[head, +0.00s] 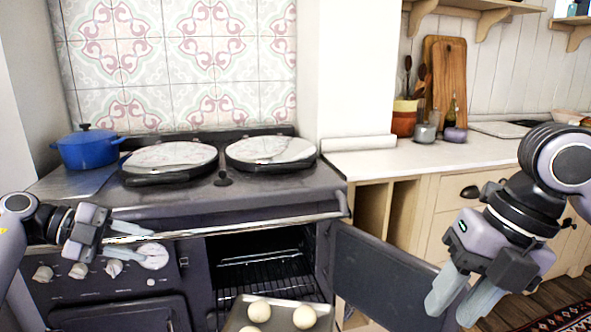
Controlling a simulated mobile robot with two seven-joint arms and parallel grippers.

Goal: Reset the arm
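My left gripper (140,244) is in front of the range's control panel at the left, pointing right. Its two pale fingers look apart, with nothing visible between them. My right gripper (461,297) hangs at the lower right, pointing down and to the left in front of the open oven door. Its two fingers are apart and empty.
The dark range (230,195) has its oven door (385,275) swung open to the right. A tray (240,318) with several pale dough balls shows at the oven's mouth. A blue pot (88,149) stands on the range's left.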

